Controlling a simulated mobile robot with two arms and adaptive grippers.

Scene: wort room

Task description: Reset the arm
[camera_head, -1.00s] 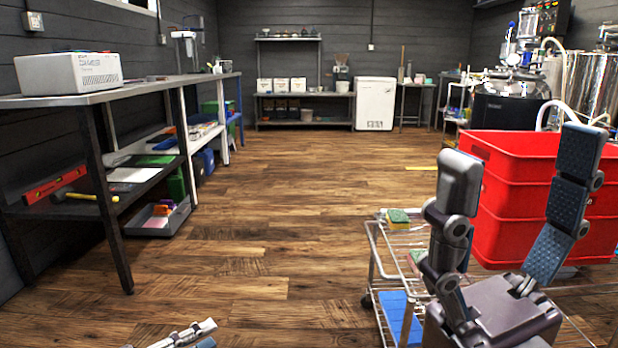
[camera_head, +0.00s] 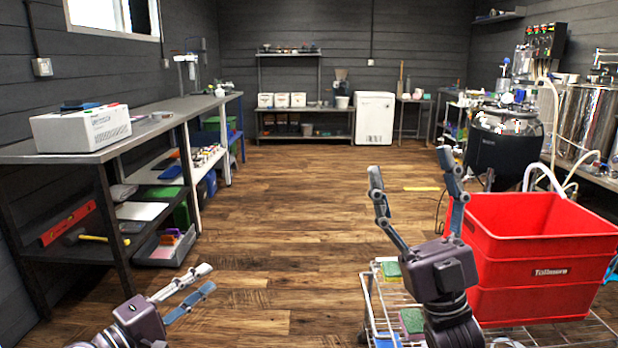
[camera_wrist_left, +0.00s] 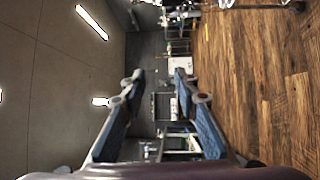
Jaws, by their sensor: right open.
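My left gripper (camera_head: 207,278) is at the bottom left of the head view, above the wood floor, its fingers pointing right and away. The left wrist view shows its two fingers (camera_wrist_left: 158,74) apart with nothing between them. My right gripper (camera_head: 411,170) points upward at the right of the head view, its fingers spread wide and empty. It stands in front of the wire cart and just left of the red crates, hiding part of both.
The wire cart (camera_head: 376,290) holds green-and-yellow sponges (camera_head: 391,270). Stacked red crates (camera_head: 545,270) stand at the right. A long bench (camera_head: 178,112) with a white box (camera_head: 80,128) runs along the left wall. The middle floor (camera_head: 290,215) is clear.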

